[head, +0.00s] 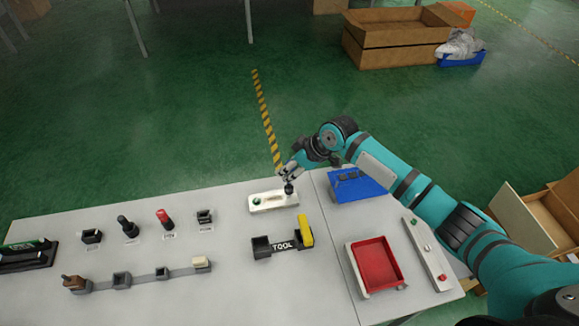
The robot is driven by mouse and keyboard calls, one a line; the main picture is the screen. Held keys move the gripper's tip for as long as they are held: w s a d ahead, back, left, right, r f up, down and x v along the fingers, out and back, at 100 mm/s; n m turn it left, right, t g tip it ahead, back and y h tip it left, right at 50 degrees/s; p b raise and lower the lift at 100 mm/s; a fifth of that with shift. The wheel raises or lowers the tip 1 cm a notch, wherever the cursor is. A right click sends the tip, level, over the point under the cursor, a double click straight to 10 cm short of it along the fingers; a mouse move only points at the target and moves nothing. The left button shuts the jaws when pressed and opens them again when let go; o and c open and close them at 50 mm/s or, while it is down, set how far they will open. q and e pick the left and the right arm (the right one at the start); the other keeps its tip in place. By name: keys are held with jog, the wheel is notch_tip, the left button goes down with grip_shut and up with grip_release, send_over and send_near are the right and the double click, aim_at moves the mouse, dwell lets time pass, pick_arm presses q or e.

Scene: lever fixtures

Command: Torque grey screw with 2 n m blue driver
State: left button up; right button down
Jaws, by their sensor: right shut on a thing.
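My right gripper (291,176) reaches in from the right and is shut on a small dark tool (289,188). The gripper hides most of this tool, and I cannot make out its colour. The tool points down at the right part of a white block (268,202). A green round piece (256,201) sits at the block's left end. Any grey screw under the tool is hidden or too small to tell. A black-handled driver (127,226) and a red-topped driver (164,218) stand upright at the left. My left gripper is not in view.
A black TOOL holder (283,245) with a yellow piece (305,231) lies in front of the block. A blue tray (358,187), a red tray (374,265) and a pale bar (427,254) are at the right. Small black holders (91,237) stand at the left.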

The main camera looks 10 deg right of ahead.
jog(key=shift+f+b, duration=0.6)
jog(key=shift+f, duration=0.5)
